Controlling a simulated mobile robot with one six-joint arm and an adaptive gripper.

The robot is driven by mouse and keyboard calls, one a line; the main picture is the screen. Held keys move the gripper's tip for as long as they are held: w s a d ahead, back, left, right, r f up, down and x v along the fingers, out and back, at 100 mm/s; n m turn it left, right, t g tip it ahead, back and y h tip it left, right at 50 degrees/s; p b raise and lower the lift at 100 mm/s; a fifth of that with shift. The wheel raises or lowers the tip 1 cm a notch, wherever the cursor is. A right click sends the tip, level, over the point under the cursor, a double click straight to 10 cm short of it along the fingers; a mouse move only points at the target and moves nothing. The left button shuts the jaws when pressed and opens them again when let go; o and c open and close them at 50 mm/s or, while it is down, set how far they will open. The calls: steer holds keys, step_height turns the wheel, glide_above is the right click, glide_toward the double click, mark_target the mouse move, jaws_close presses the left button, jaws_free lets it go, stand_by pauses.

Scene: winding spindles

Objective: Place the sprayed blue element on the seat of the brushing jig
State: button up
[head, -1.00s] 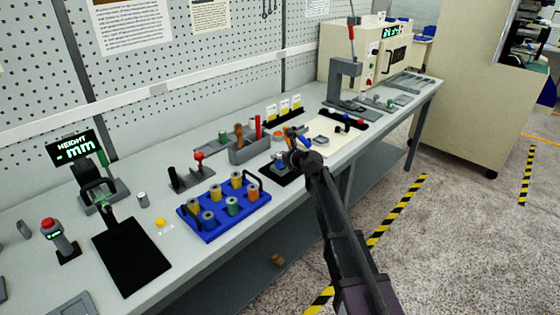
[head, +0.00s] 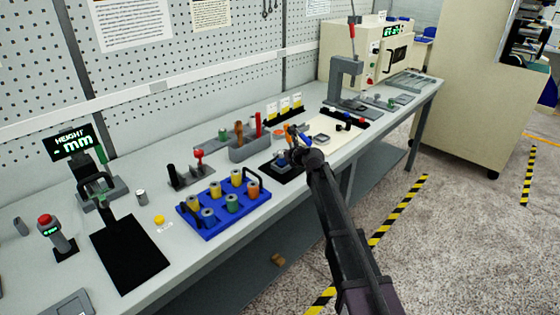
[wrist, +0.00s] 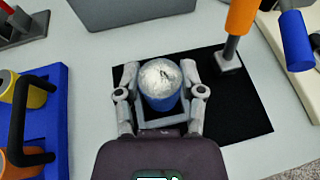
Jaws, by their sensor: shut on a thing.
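The blue element (wrist: 161,92) is a short cylinder with a silvery-white sprayed top. It stands upright between the two fingers of my gripper (wrist: 160,88), which is shut on it. In the head view my gripper (head: 288,158) is at the brushing jig, with the blue element (head: 281,161) partly hidden by it. The jig has a black base (wrist: 240,115) and a grey square seat (wrist: 163,122), whose near edge shows just below the element. The element is over the seat; I cannot tell whether it touches. A post with an orange part (wrist: 242,15) rises from the base beside my right finger.
A blue rack (head: 225,222) with several coloured spools stands left of the jig. A grey holder (head: 250,150) with upright tools is behind it. A blue cylinder (wrist: 295,40) hangs close on the right. A cream mat (head: 335,148) lies to the right.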

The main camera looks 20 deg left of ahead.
steer(key=shift+f+b, duration=0.55)
steer(key=shift+f, duration=0.3)
steer(key=shift+f, duration=0.15)
steer(key=o, duration=1.2)
steer(key=shift+c, duration=0.2)
steer(key=shift+r, duration=0.25)
steer(key=p+v, duration=0.4)
steer(key=v, duration=0.8)
steer(key=shift+p, duration=0.3)
steer(key=shift+f, duration=0.1)
